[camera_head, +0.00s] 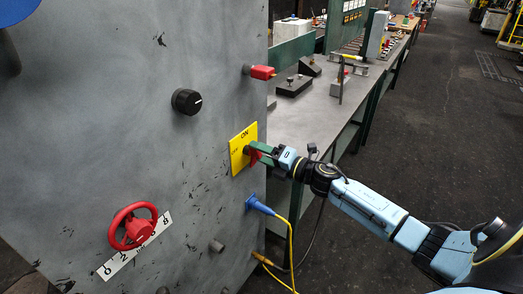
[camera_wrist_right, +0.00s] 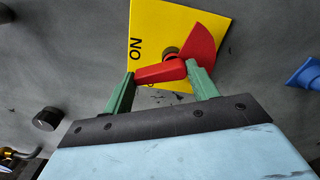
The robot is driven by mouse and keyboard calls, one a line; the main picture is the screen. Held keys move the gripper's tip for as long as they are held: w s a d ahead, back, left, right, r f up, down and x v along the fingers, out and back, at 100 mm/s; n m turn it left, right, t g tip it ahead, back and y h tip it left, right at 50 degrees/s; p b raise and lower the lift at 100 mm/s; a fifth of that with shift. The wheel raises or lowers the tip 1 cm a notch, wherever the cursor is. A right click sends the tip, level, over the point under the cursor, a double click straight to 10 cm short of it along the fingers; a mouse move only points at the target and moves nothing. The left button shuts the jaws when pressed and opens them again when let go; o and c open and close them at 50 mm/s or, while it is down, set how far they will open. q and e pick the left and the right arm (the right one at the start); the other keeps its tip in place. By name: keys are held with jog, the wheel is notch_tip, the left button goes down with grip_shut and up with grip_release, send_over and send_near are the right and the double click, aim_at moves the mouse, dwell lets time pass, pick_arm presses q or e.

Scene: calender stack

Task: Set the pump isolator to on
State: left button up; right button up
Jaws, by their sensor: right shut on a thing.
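The pump isolator is a red rotary handle on a square yellow plate (camera_head: 237,160) marked ON, fixed to the grey panel. In the right wrist view the red handle (camera_wrist_right: 160,73) lies across the plate (camera_wrist_right: 150,30), with a wide fan-shaped end (camera_wrist_right: 202,45). My right gripper (camera_head: 258,152) is at the plate, and its green fingers (camera_wrist_right: 160,85) are shut on the handle, one on each side. In the head view the gripper hides most of the handle. My left gripper is not in view.
The grey panel (camera_head: 130,90) also bears a black knob (camera_head: 187,101), a red handwheel (camera_head: 132,228), a red plug (camera_head: 262,72) and a blue connector (camera_head: 259,205) with a yellow cable just below the plate. A long workbench (camera_head: 310,110) stands to the right.

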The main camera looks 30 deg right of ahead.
jog(key=shift+w+d+r+m+p, duration=0.15)
jog(key=shift+m+p, duration=0.4)
jog(key=shift+m, duration=0.65)
jog(key=shift+d+m+p, duration=0.2)
jog(key=shift+m+p, duration=0.35)
jog(key=shift+m, duration=0.65)
jog(key=o, duration=1)
jog(key=v, duration=1.3)
jog(key=shift+s+b, duration=0.2)
jog(key=shift+b, duration=0.15)
